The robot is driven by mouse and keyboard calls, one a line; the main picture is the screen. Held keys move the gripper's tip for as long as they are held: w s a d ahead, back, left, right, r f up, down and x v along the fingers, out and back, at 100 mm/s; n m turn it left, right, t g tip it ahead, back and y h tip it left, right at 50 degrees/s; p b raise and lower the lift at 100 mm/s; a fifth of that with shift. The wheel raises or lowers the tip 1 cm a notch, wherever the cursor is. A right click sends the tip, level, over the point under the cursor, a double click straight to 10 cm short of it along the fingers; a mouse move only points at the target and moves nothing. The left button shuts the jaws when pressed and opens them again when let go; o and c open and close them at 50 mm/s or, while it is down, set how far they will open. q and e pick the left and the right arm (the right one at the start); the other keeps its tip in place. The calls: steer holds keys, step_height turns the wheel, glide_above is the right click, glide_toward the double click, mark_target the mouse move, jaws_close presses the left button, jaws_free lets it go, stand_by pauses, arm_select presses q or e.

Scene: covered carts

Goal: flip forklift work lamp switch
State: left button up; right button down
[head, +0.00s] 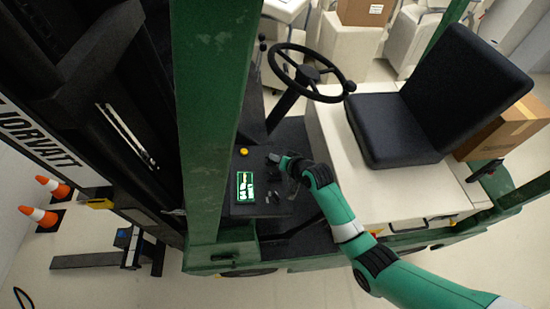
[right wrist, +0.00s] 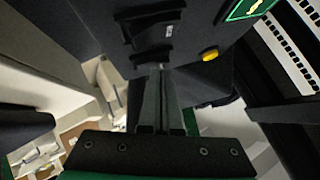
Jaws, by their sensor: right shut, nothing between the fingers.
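My right gripper (head: 273,158) is over the panel's seat side, shut and empty. In the right wrist view its closed fingers (right wrist: 158,68) point at the panel face. A black switch housing (right wrist: 153,28) with a small pale mark is just beyond the tips, and a dark bar-like part (right wrist: 150,56) is right at them. Contact cannot be told. Which part is the lamp switch cannot be read. My left gripper is not in view.
The steering wheel (head: 308,72) and black seat (head: 432,98) are behind and right of the panel. A thick green post (head: 217,110) rises close on the panel's left. Orange cones (head: 45,216) stand on the floor far left.

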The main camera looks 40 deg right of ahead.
steer(key=shift+a+f, duration=0.25)
steer(key=shift+f, duration=0.05)
steer(key=shift+d+f, duration=0.1)
steer(key=shift+d, duration=0.05)
stand_by(0.3)
